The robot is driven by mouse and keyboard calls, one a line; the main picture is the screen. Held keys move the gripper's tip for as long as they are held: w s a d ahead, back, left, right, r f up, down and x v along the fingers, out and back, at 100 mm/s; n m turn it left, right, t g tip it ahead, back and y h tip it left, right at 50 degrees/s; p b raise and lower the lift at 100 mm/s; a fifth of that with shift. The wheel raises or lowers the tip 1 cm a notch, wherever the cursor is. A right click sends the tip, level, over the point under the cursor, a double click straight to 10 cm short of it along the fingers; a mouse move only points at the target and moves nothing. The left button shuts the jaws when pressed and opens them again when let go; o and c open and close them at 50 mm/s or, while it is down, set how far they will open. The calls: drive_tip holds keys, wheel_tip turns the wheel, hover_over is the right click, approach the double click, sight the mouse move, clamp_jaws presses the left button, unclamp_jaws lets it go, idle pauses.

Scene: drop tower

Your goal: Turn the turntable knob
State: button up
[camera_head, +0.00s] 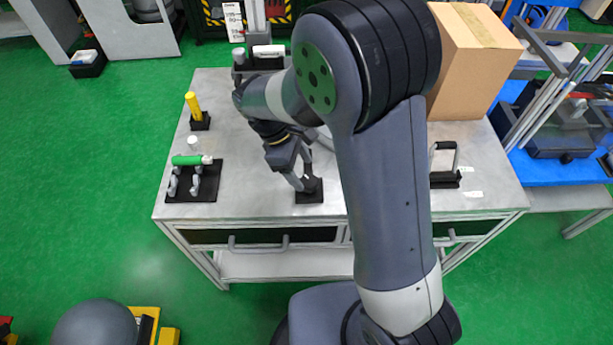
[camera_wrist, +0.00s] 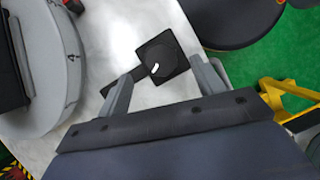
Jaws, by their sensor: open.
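The turntable knob (camera_wrist: 158,60) is a dark round dial with a white pointer mark on a black square base. In the wrist view it lies between and a little beyond the fingertips of my gripper (camera_wrist: 162,72), which is open and empty. In the head view the black knob base (camera_head: 311,197) sits near the front edge of the metal table, with my gripper (camera_head: 304,176) just over it. I cannot tell whether a finger touches the knob. A large grey numbered disc, which looks like the turntable (camera_wrist: 42,75), fills the left of the wrist view; my arm mostly hides it in the head view.
On the metal table (camera_head: 245,190) stand a green-handled tool (camera_head: 190,160) on a black holder, a yellow post (camera_head: 193,105), a cardboard box (camera_head: 468,60) and a black-based handle (camera_head: 445,178). Bare tabletop lies left of the knob.

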sight(308, 180)
drive_tip(key=shift+x, duration=2)
drive_tip(key=c, duration=1)
